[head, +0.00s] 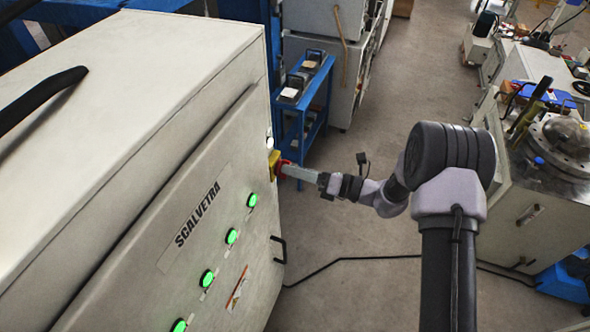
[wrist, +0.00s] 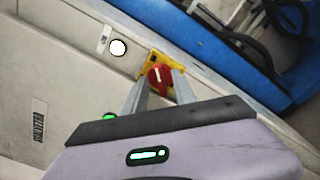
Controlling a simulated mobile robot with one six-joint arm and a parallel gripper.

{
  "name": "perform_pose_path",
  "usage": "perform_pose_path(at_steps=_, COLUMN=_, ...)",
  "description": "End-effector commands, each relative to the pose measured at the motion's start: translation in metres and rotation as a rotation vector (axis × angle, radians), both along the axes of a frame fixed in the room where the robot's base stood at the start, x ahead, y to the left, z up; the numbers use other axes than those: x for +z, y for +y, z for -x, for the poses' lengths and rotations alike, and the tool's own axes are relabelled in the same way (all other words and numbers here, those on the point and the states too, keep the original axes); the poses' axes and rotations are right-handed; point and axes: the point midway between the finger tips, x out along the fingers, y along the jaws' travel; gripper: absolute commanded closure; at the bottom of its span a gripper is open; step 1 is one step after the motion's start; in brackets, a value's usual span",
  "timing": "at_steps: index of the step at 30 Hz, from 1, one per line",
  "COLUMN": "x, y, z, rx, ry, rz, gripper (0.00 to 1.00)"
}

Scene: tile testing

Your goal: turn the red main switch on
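The red main switch (head: 282,169) is a rotary knob on a yellow plate (head: 273,160), near the far edge of the cream SCALVETRA cabinet's front. In the wrist view the red knob (wrist: 160,77) shows a short white mark, close to upright in the picture. My gripper (head: 290,171) reaches the knob from the right. In the wrist view my gripper's two grey fingers (wrist: 159,88) stand apart, one on each side of the knob. I cannot tell whether they touch it. The fingers hide the knob's lower sides.
A white lit lamp (wrist: 118,47) sits beside the yellow plate. Several green lit buttons (head: 232,236) run along the cabinet front. A black handle (head: 279,250) sticks out below. A blue cart (head: 303,110) stands behind. Open floor (head: 345,285) lies right of the cabinet.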

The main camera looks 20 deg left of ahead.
Motion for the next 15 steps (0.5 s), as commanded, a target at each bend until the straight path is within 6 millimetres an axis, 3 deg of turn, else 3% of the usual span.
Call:
perform_pose_path(at_steps=11, x=0.0006, y=0.0, z=-0.0003, rx=-0.001, ry=-0.002, rz=-0.001, gripper=0.67)
perform_pose_path(at_steps=15, x=0.0011, y=-0.0096, z=-0.0003, rx=-0.002, ry=-0.001, rz=-0.001, gripper=0.67)
